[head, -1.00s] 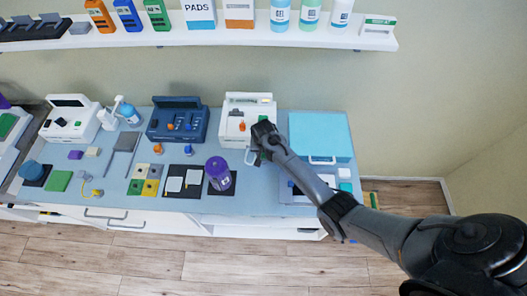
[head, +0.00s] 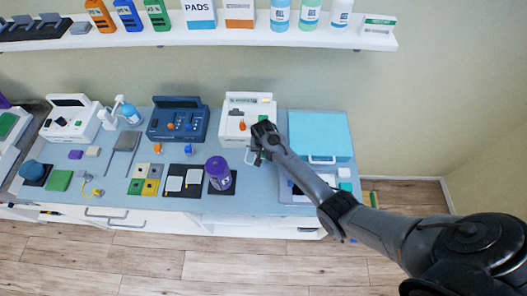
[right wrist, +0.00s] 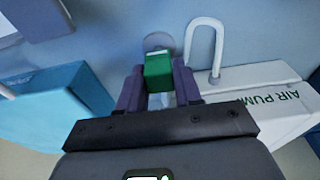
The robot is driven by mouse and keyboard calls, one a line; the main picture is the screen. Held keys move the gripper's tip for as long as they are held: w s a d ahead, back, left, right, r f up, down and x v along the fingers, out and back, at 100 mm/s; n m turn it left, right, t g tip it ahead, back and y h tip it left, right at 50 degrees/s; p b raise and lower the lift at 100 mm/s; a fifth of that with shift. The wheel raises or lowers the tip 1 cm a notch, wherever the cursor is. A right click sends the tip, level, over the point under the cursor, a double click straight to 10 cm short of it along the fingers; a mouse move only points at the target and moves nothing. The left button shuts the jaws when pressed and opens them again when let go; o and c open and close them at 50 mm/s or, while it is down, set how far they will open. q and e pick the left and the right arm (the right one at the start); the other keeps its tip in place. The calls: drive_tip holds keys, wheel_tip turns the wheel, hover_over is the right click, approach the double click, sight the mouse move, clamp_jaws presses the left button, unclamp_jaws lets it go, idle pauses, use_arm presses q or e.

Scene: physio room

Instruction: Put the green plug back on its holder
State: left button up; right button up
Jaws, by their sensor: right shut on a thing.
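The green plug (right wrist: 158,72) sits between the two fingers of my right gripper (right wrist: 158,88) in the right wrist view. The fingers are shut on it. My left gripper is out of view.
A light blue box (head: 320,132) stands right of the pump, and a navy unit (head: 178,122) stands left. A pale looped tube (right wrist: 205,40) stands close to my fingers in the wrist view.

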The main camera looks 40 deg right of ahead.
drive_tip(key=shift+f+b, duration=0.3)
drive_tip(key=shift+f, duration=0.2)
drive_tip(key=shift+f+b, duration=0.4)
drive_tip(key=shift+f, duration=0.15)
idle(0.4)
drive_tip(key=o, duration=1.4)
drive_tip(key=shift+c, duration=0.2)
drive_tip(key=shift+r, duration=0.2)
wheel_tip(320, 180, up, 4)
drive_tip(key=p, duration=0.4)
drive_tip(key=shift+p, duration=0.4)
drive_tip(key=shift+r+p, duration=1.35)
drive_tip(key=shift+p, duration=0.15)
